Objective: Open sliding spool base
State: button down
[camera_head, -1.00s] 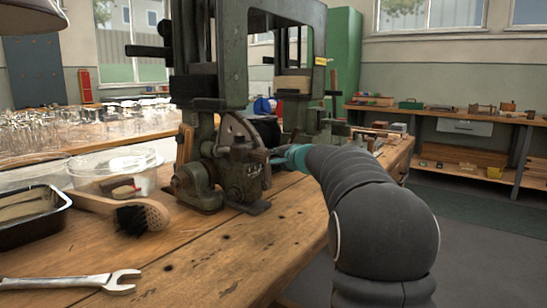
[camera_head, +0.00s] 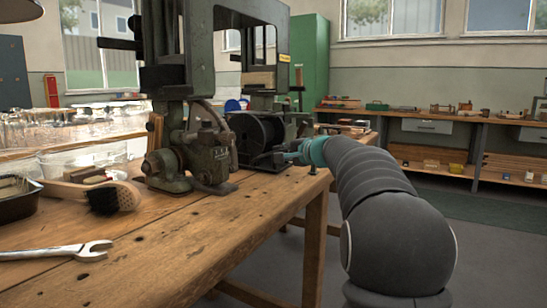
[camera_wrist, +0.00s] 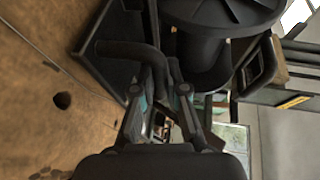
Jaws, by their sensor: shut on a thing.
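A black spool (camera_head: 258,133) sits on a low dark sliding base (camera_head: 262,164) beside the green tufting machine (camera_head: 170,85), clear of its right side. In the wrist view the spool (camera_wrist: 202,52) is close by at the upper right, and the flat base plate (camera_wrist: 112,50) lies under it. A bent dark handle (camera_wrist: 128,50) rises from the base. My gripper (camera_head: 287,156) reaches in from the right at the base's outer end. In the wrist view my gripper (camera_wrist: 162,72) is shut on the handle; the exact contact is partly hidden by the fingers.
The wooden workbench (camera_head: 140,250) carries a wrench (camera_head: 60,252), a brush (camera_head: 105,198), a dark tray (camera_head: 18,205) and a clear tub (camera_head: 85,158) on the left. A second machine (camera_head: 265,75) stands behind the spool. Open floor (camera_head: 480,240) lies to the right.

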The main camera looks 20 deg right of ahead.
jog(key=shift+s+d, duration=0.55)
jog(key=shift+s, duration=0.3)
jog(key=c, duration=1.2)
grip_release()
jog(key=shift+d, duration=0.1)
jog(key=shift+s, duration=0.1)
jog(key=v, duration=1.2)
